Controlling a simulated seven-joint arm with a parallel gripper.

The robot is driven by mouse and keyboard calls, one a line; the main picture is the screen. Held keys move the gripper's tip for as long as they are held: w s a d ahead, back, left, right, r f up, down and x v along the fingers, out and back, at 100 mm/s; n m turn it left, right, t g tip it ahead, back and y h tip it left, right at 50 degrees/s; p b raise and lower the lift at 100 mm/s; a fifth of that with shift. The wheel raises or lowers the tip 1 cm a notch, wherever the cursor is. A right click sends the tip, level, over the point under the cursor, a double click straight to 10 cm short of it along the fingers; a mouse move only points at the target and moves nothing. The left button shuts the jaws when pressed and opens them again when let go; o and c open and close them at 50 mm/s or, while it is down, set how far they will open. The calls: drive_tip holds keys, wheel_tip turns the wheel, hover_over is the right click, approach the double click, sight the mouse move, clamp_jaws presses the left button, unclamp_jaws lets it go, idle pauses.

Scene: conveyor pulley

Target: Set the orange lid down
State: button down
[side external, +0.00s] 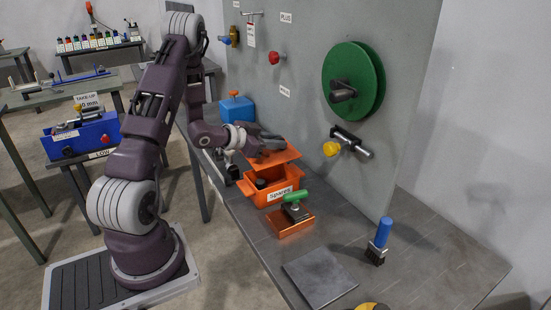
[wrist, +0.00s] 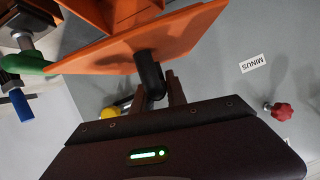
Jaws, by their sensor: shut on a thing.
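The orange lid (side external: 273,158) is a flat plate held above the orange bin marked "Spares" (side external: 262,200). A gap shows between lid and bin on the near side, with dark contents visible inside. My gripper (side external: 266,146) is shut on the lid's black knob. In the wrist view, my gripper (wrist: 160,88) has its fingers at the black knob (wrist: 149,70) of the lid (wrist: 190,35). The orange bin (wrist: 128,10) shows beyond the lid there. Whether any lid edge touches the bin is hard to tell.
A small orange tray (side external: 290,226) with a green-handled tool (side external: 294,196) stands in front of the bin. A grey panel with a green pulley (side external: 366,83) and yellow knob (side external: 331,149) rises behind.

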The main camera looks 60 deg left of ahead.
wheel_tip(320, 180, up, 2)
drive_tip(key=shift+r, duration=0.15)
drive_tip(key=shift+w+d+r, duration=0.1)
drive_tip(key=shift+d+r, duration=0.05)
drive_tip(key=shift+d, duration=0.05)
drive_tip(key=d+r+m+h, duration=0.2)
drive_tip(key=d+r+h, duration=0.15)
drive_tip(key=d, duration=0.85)
drive_tip(key=d+r+m+h, duration=0.2)
drive_tip(key=d+r, duration=0.3)
drive_tip(key=d, duration=0.8)
drive_tip(key=w+d+f+m+g+h, duration=0.1)
drive_tip(key=w+d+f+h, duration=0.15)
drive_tip(key=d+f, duration=0.45)
drive_tip(key=w+d+f+m+g+h, duration=0.1)
drive_tip(key=w+d+f+m, duration=0.2)
drive_tip(key=d, duration=0.7)
drive_tip(key=w+d+f+g+h, duration=0.15)
drive_tip(key=w+d+f, duration=0.3)
drive_tip(key=d, duration=0.45)
drive_tip(key=f, duration=1)
drive_tip(key=shift+s+d, duration=0.1)
drive_tip(key=shift+s, duration=0.2)
drive_tip(key=shift+f, duration=0.45)
drive_tip(key=shift+f, duration=0.15)
